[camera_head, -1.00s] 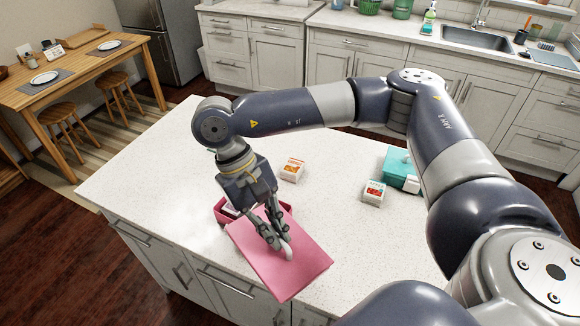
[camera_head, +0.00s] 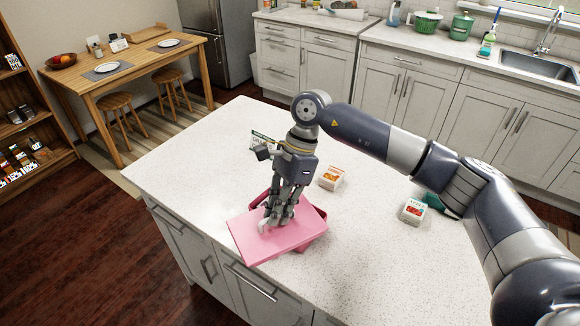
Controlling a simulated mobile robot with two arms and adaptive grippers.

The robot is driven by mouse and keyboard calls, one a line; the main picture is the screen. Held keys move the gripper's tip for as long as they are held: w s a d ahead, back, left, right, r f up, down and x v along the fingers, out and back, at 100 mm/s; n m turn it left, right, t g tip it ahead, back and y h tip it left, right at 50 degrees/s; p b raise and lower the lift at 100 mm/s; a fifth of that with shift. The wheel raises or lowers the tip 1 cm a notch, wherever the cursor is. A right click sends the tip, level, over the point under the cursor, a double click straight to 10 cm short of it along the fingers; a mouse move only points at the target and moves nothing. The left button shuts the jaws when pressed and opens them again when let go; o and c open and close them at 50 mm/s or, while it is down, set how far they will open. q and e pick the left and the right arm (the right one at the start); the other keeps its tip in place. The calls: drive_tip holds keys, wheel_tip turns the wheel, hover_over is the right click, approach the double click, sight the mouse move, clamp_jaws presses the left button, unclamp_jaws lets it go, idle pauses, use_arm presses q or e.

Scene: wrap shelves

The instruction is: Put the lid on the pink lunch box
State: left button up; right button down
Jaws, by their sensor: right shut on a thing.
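The pink lid (camera_head: 295,233) is in the head view, near the front edge of the island counter. My right gripper (camera_head: 272,221) is shut on the lid's white handle from above. The darker pink lunch box (camera_head: 321,214) is beneath and behind the lid, which hides most of it. The lid is turned and offset toward the front left of the box, so the box's right corner and part of its back show. I cannot tell whether lid and box touch. My left gripper is not in view.
A white box with an orange label (camera_head: 331,179) stands behind the lunch box. Another with a red label (camera_head: 414,212) stands to the right, near a teal object (camera_head: 434,201) partly hidden by my arm. The left counter is clear.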

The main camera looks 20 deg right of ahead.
drive_tip(key=w+m+t, duration=0.1)
drive_tip(key=m, duration=0.1)
drive_tip(key=w+d+r+m+t+p, duration=0.1)
drive_tip(key=w+m, duration=0.1)
drive_tip(key=w+m+t+p, duration=0.1)
drive_tip(key=m, duration=0.2)
drive_tip(key=shift+w+d+r+y, duration=0.25)
drive_tip(key=shift+w+r+y, duration=0.05)
drive_tip(key=shift+r, duration=0.05)
drive_tip(key=w+d+m, duration=0.1)
drive_tip(key=m, duration=0.1)
drive_tip(key=w+d+m+t+p, duration=0.1)
drive_tip(key=m, duration=0.1)
drive_tip(key=w+d+m+t+h, duration=0.1)
drive_tip(key=m, duration=0.1)
drive_tip(key=shift+w+d+m, duration=0.25)
drive_tip(key=shift+d+m, duration=0.05)
drive_tip(key=shift+f, duration=0.1)
drive_tip(key=shift+f+b, duration=2.45)
drive_tip(key=shift+f, duration=0.4)
drive_tip(key=shift+b, duration=0.55)
